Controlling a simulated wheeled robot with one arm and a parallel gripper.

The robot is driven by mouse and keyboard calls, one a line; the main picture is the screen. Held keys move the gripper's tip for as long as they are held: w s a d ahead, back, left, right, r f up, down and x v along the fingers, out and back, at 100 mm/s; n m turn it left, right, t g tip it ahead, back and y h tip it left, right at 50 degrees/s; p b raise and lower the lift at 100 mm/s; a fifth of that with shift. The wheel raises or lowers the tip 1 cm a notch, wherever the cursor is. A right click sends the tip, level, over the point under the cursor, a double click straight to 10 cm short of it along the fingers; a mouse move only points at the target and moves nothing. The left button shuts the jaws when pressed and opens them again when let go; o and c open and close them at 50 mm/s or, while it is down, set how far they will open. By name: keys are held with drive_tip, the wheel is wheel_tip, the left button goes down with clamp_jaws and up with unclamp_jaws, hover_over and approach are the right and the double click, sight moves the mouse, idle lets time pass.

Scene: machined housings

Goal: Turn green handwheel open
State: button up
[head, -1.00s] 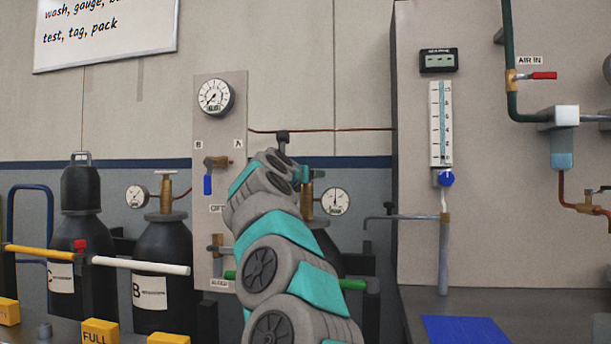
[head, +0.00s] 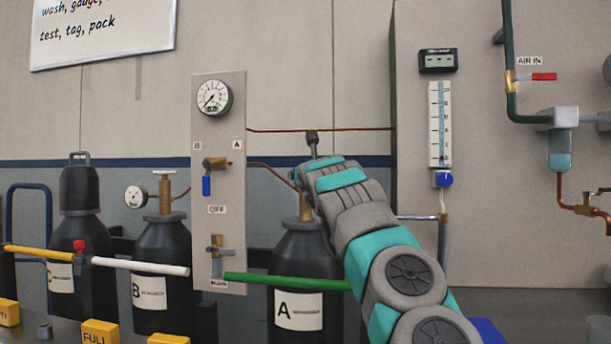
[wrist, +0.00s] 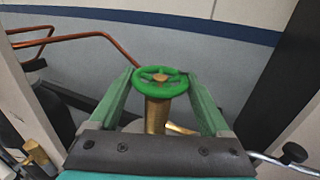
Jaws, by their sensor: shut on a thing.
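The green handwheel (wrist: 160,88) sits on top of a brass valve stem (wrist: 157,115) in the wrist view. My gripper (wrist: 160,74) has one green finger on each side of the wheel and is shut on its rim. In the head view, cylinder A (head: 297,312) is black with a white label, and its brass valve (head: 306,207) shows just left of my arm. The handwheel and my fingers are hidden behind my arm there.
A green rail (head: 285,283) crosses in front of cylinder A. A panel (head: 220,130) with a gauge and valve handles stands to the left, beside cylinder B (head: 165,250). A grey cabinet (head: 470,250) stands to the right. Copper tubing (wrist: 90,36) runs near the valve.

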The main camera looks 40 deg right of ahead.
drive_tip(key=shift+d+n+t+y, duration=0.1)
drive_tip(key=shift+n+t+y, duration=0.35)
drive_tip(key=shift+n+y, duration=0.6)
drive_tip(key=shift+n+t+y, duration=0.45)
drive_tip(key=shift+n+y, duration=0.1)
drive_tip(key=shift+y, duration=0.9)
drive_tip(key=shift+n+y, duration=0.9)
drive_tip(key=shift+y, duration=0.4)
drive_tip(key=shift+r, duration=0.1)
drive_tip(key=o, duration=1.2)
drive_tip(key=shift+s, duration=0.1)
drive_tip(key=s+b, duration=0.1)
drive_tip(key=s, duration=0.6)
drive_tip(key=shift+s+b, duration=0.4)
drive_tip(key=shift+a, duration=0.2)
